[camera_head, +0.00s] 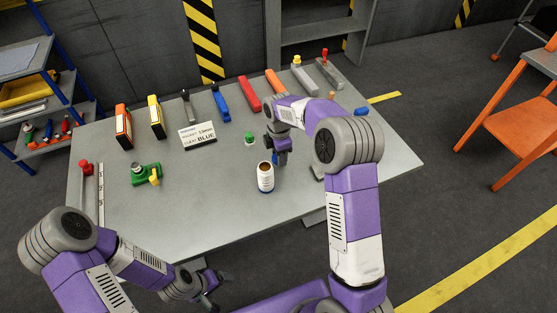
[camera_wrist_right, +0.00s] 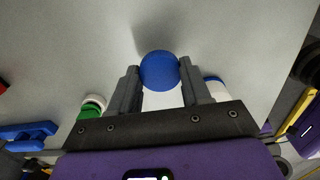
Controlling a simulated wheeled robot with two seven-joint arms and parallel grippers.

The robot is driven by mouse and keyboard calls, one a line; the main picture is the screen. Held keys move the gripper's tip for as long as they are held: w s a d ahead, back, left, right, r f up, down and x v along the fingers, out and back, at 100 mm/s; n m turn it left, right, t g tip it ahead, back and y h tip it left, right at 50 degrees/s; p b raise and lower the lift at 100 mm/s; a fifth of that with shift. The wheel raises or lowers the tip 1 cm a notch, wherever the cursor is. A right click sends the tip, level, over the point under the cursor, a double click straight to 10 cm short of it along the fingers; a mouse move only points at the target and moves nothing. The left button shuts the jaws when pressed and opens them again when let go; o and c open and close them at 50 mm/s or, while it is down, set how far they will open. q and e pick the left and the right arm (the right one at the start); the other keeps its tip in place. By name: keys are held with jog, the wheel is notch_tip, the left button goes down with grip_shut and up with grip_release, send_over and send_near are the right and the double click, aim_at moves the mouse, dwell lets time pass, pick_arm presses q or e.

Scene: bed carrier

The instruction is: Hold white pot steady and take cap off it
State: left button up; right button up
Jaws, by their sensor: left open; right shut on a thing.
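The white pot (camera_head: 265,183) stands upright on the table with its top open and brown inside. A blue band runs around it. My right gripper (camera_head: 281,158) is just behind and right of the pot. It is shut on a round blue cap (camera_wrist_right: 160,70), held between the fingertips in the right wrist view. The cap is apart from the pot. Part of the white pot (camera_wrist_right: 215,88) shows beside the right finger there. My left gripper (camera_head: 207,289) is open and empty, low at the table's front edge, away from the pot.
A green and yellow device (camera_head: 146,174) is at left. A sign (camera_head: 198,136) and several coloured tools line the table's back. The table (camera_head: 205,210) is clear left of the pot.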

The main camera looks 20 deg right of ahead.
jog(key=shift+f, duration=1.35)
jog(key=shift+f, duration=0.1)
jog(key=o, duration=1.2)
notch_tip(320, 180, up, 12)
jog(key=p, duration=0.2)
jog(key=shift+p, duration=0.4)
jog(key=shift+r, duration=0.2)
